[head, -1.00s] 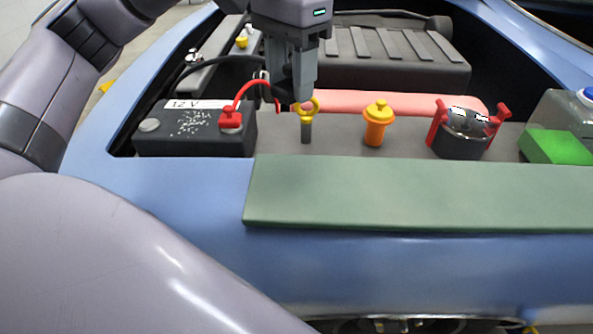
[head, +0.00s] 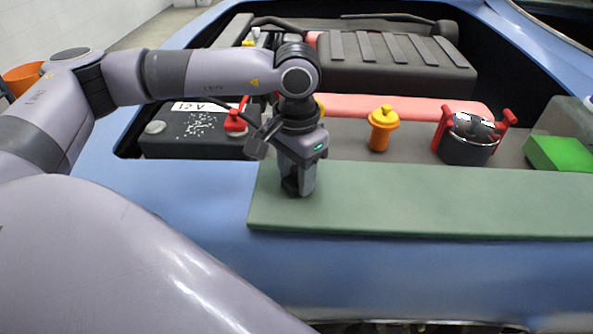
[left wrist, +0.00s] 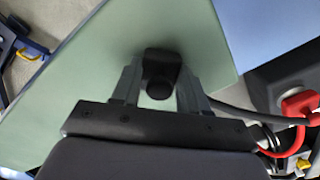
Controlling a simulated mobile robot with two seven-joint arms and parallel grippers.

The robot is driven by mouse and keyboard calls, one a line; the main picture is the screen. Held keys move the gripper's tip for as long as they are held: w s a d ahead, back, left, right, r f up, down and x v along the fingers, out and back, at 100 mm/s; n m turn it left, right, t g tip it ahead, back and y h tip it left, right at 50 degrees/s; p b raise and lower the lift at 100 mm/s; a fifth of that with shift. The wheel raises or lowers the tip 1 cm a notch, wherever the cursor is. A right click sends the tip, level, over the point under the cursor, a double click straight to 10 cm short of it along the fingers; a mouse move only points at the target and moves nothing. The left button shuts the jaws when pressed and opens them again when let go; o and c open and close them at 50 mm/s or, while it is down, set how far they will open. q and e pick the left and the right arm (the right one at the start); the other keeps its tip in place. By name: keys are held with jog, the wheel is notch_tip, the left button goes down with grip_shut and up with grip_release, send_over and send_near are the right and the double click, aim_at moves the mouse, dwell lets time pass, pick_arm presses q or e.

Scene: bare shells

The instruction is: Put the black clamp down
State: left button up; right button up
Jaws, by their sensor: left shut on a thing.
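My left gripper (head: 298,188) points down over the left part of the green mat (head: 420,200) on the car's blue edge. It is shut on the black clamp, a small dark block between the fingers in the left wrist view (left wrist: 160,70). In the head view the clamp (head: 290,186) shows only as a dark bit at the fingertips, close above or touching the mat; I cannot tell which. A black cable (left wrist: 232,111) runs off to the right in the wrist view. My right gripper is not in view.
The 12 V battery (head: 200,140) with a red clamp (head: 236,122) lies behind and left. An orange-yellow capped part (head: 380,130), a pot with red handles (head: 468,140) and a green block (head: 558,153) stand behind the mat. The mat's right part is clear.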

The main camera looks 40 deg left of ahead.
aim_at(297, 169)
pick_arm(q)
jog(key=shift+f, duration=0.2)
jog(key=o, duration=1.1)
jog(key=shift+c, duration=0.2)
jog(key=shift+r, duration=0.1)
jog(key=shift+r, duration=0.15)
notch_tip(297, 169, up, 12)
jog(key=b, duration=0.1)
